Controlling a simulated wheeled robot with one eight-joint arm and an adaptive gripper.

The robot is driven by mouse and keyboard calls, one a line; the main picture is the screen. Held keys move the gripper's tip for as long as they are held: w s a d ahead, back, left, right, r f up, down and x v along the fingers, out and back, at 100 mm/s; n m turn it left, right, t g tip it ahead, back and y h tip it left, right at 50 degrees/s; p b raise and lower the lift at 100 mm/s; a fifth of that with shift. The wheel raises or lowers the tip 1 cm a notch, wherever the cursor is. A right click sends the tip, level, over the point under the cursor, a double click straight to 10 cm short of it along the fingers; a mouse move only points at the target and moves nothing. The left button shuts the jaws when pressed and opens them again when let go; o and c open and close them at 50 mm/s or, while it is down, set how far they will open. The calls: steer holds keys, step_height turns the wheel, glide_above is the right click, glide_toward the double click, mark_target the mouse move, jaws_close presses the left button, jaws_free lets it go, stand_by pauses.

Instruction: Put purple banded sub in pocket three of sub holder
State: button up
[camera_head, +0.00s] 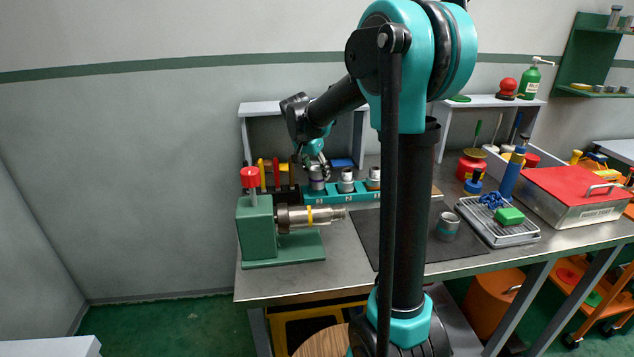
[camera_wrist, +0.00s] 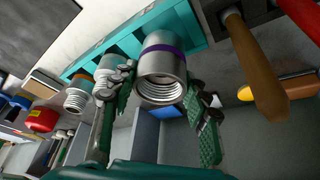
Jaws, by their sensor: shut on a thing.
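The purple banded sub (camera_head: 317,183) is a grey metal cylinder at the left end of the teal sub holder (camera_head: 330,200). In the wrist view its threaded open end faces the camera, with the purple band (camera_wrist: 164,50) behind it. My gripper (camera_head: 316,166) is shut on it, with a finger on either side in the wrist view (camera_wrist: 160,85). The sub looks upright and in line with the holder's row. I cannot tell whether its lower end is seated in a pocket. Two other subs (camera_head: 347,181) (camera_head: 374,178) stand in the holder to its right.
A green vise (camera_head: 257,228) with a red knob holds a yellow-banded pipe in front of the holder. A teal-banded sub (camera_head: 448,226) stands on the dark mat (camera_head: 370,225). Coloured-handled tools (camera_head: 268,174) stand close left of the gripper. A grey shelf (camera_head: 262,108) is behind.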

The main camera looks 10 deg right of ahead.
mark_target(317, 181)
steer(key=shift+f, duration=2.05)
steer(key=shift+f, duration=0.1)
steer(key=o, duration=1.5)
steer(key=shift+o, duration=0.2)
steer(key=v, duration=1.2)
